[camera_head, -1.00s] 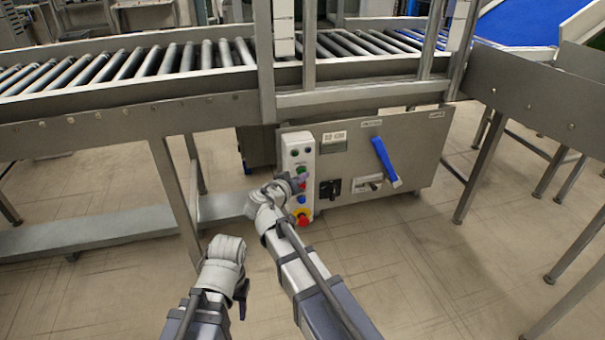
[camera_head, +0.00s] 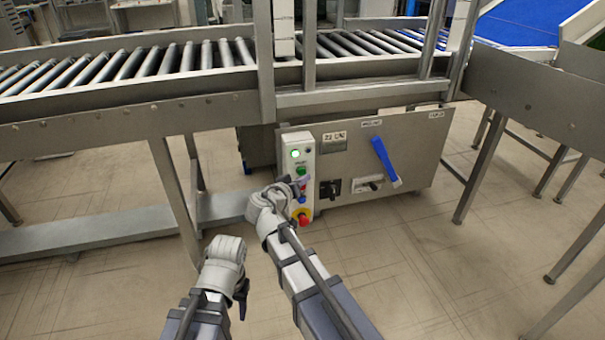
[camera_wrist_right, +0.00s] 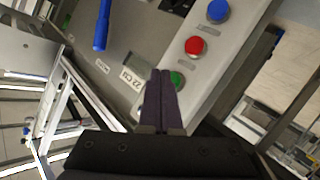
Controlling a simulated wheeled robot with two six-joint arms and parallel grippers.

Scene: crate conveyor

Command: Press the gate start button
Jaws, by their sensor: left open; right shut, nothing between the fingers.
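The control box (camera_head: 309,205) is a pale upright strip on the cabinet's left edge. It carries a green button (camera_head: 300,171), with red and blue buttons below; their labels are too small to read. A lamp at its top (camera_head: 295,153) glows green. My right gripper (camera_head: 294,187) is in front of the box, just below the green button. In the right wrist view its dark fingers (camera_wrist_right: 163,98) are shut and empty. Their tips partly cover the green button (camera_wrist_right: 178,79); contact cannot be told. My left gripper (camera_head: 241,293) is open, low and away from the box.
A red stop knob on yellow (camera_head: 303,217) sits low on the box. The grey cabinet (camera_head: 415,165) has a blue lever (camera_head: 385,160) and a black switch (camera_head: 330,189). The roller conveyor (camera_head: 190,62) runs above. The floor in front is clear.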

